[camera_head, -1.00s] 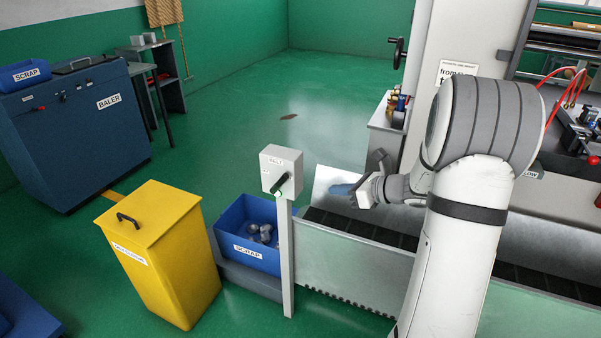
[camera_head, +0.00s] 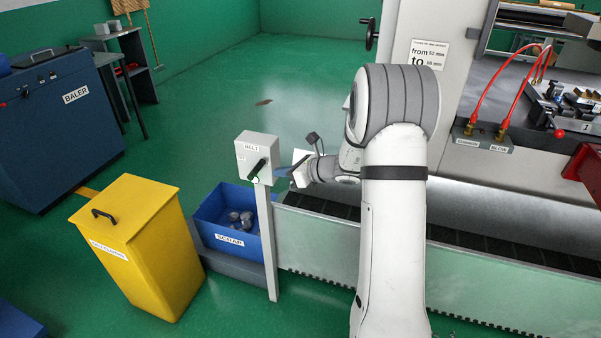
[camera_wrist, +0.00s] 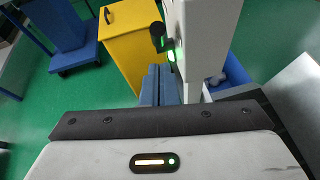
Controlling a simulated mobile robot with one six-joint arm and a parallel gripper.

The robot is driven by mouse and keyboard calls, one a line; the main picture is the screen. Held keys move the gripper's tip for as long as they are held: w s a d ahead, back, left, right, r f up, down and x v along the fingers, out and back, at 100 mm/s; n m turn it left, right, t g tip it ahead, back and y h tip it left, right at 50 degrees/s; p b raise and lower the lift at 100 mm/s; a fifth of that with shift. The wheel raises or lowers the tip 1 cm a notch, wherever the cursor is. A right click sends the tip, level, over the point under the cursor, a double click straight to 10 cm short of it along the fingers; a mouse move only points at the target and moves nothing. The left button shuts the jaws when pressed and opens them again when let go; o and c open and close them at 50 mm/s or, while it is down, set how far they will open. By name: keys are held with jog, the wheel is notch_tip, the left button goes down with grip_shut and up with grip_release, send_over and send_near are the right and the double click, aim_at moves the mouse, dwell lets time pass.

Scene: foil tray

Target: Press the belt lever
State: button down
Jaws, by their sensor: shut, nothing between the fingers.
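The belt box (camera_head: 257,156) is a pale grey box on a grey post, labelled BELT. Its lever (camera_head: 257,169) is a black handle on the front, slanting up to the right, with a lit green lamp beside it. In the wrist view the box (camera_wrist: 207,35) fills the upper middle and the lever (camera_wrist: 157,38) sticks out of its left side above the green glow. My gripper (camera_head: 280,171) is shut and empty, just right of the box. In the wrist view its blue-grey fingers (camera_wrist: 160,84) point toward the box, below the lever. Whether they touch the box I cannot tell.
A yellow lidded bin (camera_head: 140,250) stands left of the post. A blue scrap crate (camera_head: 213,243) with grey pieces is behind the post. The conveyor's pale side panel (camera_head: 320,246) runs right from the post.

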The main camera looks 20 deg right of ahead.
aim_at(258, 167)
jog(key=shift+w+a+r, duration=0.65)
jog(key=shift+w+a, duration=0.25)
